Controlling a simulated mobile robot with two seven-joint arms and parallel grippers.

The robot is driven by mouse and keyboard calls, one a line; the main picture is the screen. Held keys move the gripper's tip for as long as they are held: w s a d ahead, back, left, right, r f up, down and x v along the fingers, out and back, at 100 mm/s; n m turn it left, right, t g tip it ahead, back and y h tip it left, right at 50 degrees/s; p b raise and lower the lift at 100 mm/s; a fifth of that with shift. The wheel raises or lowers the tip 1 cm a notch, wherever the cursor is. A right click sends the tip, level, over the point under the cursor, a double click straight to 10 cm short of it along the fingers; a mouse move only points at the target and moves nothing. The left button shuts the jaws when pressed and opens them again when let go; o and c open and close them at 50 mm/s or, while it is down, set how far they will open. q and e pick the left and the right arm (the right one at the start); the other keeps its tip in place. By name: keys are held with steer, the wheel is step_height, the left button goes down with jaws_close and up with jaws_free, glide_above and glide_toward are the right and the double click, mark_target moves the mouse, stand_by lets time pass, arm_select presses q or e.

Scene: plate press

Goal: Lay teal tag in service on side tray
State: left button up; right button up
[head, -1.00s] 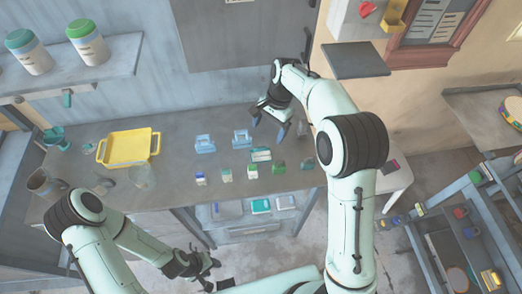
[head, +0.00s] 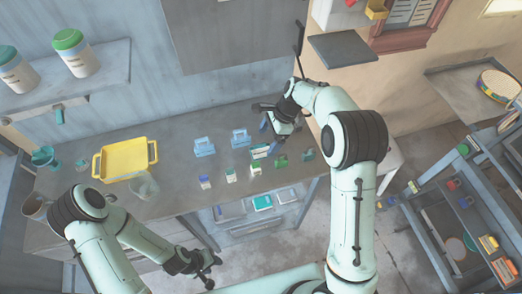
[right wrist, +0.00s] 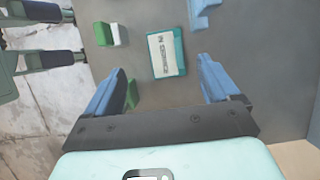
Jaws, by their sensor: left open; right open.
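The teal tag (head: 259,151), a flat white and teal plate with dark lettering, lies on the grey bench. It also shows in the right wrist view (right wrist: 166,55), beyond and between my finger tips, with nothing gripping it. My right gripper (head: 272,136) is open and empty over the bench beside the tag. In the right wrist view its two blue fingers (right wrist: 160,85) are spread wide. My left gripper (head: 208,272) is open and empty, low in front of the bench. A yellow tray (head: 102,165) stands on the bench's left part and looks empty.
Two blue holders (head: 203,147) (head: 240,139) stand behind the tag. Small blocks line the bench front, including a blue and white one (head: 205,183) and a green one (head: 281,161). A grey cup (head: 144,186) stands near the tray. Bare bench lies between tray and holders.

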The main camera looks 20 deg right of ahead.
mark_target(260, 151)
steer(key=shift+w+d+x, duration=0.1)
steer(key=shift+w+x, duration=0.05)
steer(key=shift+x, duration=0.85)
steer(key=shift+w+d+x, duration=0.1)
steer(key=shift+w+x, duration=0.05)
steer(key=shift+x, duration=0.9)
steer(key=shift+w+d+x, duration=0.1)
steer(key=shift+w+x, duration=0.05)
steer(key=shift+x, duration=0.85)
steer(key=shift+f, duration=0.1)
steer(key=c, duration=1.2)
